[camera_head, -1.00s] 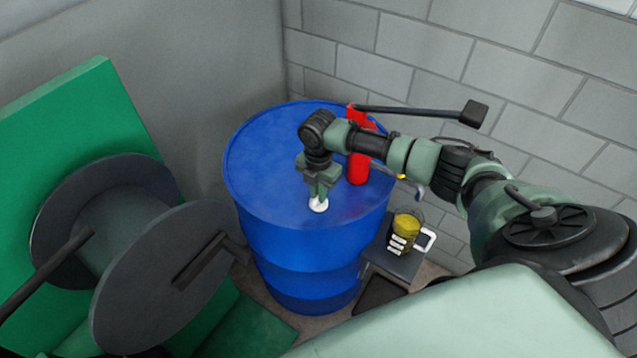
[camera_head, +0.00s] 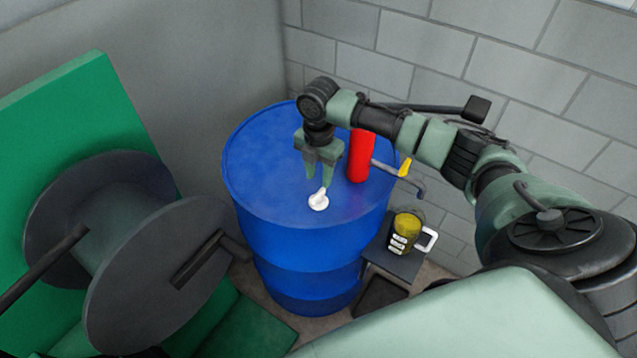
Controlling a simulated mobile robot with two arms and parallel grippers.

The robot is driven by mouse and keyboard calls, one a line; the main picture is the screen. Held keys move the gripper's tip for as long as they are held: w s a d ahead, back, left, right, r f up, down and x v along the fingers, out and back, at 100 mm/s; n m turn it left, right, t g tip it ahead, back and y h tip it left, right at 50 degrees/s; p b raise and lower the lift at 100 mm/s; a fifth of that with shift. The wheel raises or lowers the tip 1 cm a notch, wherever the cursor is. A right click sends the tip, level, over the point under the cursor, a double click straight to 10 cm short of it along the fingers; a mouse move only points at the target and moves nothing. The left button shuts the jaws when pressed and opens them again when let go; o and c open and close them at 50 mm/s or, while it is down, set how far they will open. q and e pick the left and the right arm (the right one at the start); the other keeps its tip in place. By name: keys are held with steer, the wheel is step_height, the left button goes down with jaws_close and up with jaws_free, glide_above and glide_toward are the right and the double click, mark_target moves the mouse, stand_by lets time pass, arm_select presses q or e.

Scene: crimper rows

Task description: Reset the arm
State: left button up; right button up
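My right gripper (camera_head: 319,182) points down over the top of a blue drum (camera_head: 260,170). Its two green fingers are spread apart with nothing between them. A small white object (camera_head: 318,201) sits on the drum top just below the fingertips. My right arm comes in from the right and bends down at the wrist above the drum. My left gripper is not in this view.
A red cylinder (camera_head: 360,155) stands on the drum behind my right arm, near a tool with a yellow part (camera_head: 405,167). A yellow mug-like item (camera_head: 406,228) is on a small dark stand (camera_head: 395,259). A large grey spool (camera_head: 160,275) and green panel (camera_head: 75,115) fill the left.

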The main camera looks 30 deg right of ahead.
steer(key=shift+r, duration=0.6)
